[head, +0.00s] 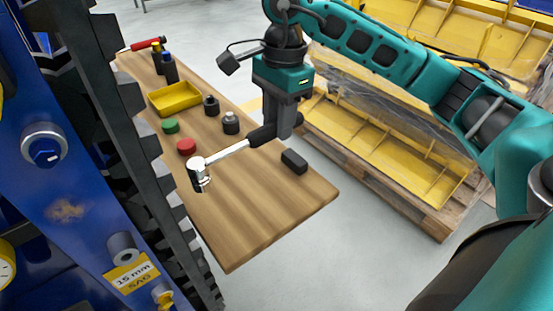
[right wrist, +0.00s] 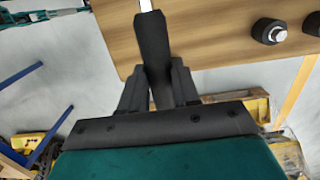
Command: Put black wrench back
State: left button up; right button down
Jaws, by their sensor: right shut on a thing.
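My right gripper (head: 280,130) is shut on the black handle (head: 262,136) of a wrench. The wrench has a bright metal shaft (head: 228,152) and a metal head (head: 198,172) that points left, toward the tracked carrier. It is over the wooden table (head: 265,205); I cannot tell whether its head touches the top. In the right wrist view, the black handle (right wrist: 152,42) stands up between the two fingers of the gripper (right wrist: 158,78), with a bit of metal shaft at the top edge. My left gripper is not in view.
On the table are a yellow tray (head: 175,98), a red cap (head: 186,146), a green cap (head: 170,126), dark sockets (head: 231,123) and a black block (head: 294,161). The blue carrier's track (head: 130,150) runs along the left. The table's front is clear.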

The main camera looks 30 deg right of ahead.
notch_tip(320, 180, down, 4)
jog(key=shift+r, duration=0.1)
notch_tip(320, 180, down, 4)
jog(key=shift+f+b, duration=0.25)
jog(key=shift+b, duration=0.3)
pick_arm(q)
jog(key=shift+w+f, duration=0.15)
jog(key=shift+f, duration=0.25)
pick_arm(e)
jog(key=c, duration=0.8)
grip_release()
jog(key=r, duration=0.3)
jog(key=r+p, duration=0.1)
jog(key=r, duration=0.3)
jog(key=d+r, duration=0.1)
jog(key=r, duration=0.3)
jog(key=shift+w+p, duration=0.1)
jog(key=shift+p, duration=0.3)
jog(key=shift+r, duration=0.55)
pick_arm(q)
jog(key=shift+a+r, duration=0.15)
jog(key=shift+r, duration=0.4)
